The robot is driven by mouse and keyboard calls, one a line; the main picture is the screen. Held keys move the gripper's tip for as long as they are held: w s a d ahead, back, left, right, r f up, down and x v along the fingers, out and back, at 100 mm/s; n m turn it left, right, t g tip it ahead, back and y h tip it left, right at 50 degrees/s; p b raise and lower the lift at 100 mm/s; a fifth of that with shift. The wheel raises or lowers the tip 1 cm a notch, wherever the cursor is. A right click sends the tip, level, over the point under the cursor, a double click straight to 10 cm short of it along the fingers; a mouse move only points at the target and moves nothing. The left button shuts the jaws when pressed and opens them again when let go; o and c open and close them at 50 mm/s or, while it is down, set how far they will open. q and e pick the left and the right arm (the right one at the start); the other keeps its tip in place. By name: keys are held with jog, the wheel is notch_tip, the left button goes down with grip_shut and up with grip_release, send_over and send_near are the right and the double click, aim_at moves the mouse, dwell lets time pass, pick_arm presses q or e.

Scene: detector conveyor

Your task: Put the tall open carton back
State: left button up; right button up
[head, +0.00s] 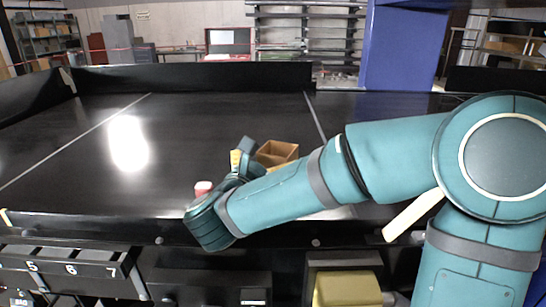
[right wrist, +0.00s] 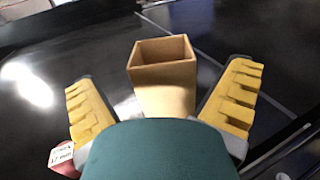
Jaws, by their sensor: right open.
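The tall open carton (head: 277,153) is brown and stands on the black conveyor, its open top showing. In the right wrist view the carton (right wrist: 163,83) stands upright between the two yellow-padded fingers of my right gripper (right wrist: 163,97). The fingers are open, with a gap on each side of the carton. In the head view my right gripper (head: 243,160) is partly hidden by its own wrist, and the carton's lower part is hidden behind my arm. My left gripper is not in view.
A small red and white labelled item (head: 203,188) stands on the conveyor (head: 75,165) just left of my right gripper; it also shows in the right wrist view (right wrist: 63,158). The conveyor's left side is clear. A black rail (head: 190,77) runs along the back, with a blue post (head: 402,50) behind.

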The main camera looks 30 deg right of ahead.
jog(key=b+v, duration=0.1)
jog(key=v, duration=0.7)
dwell(0.4)
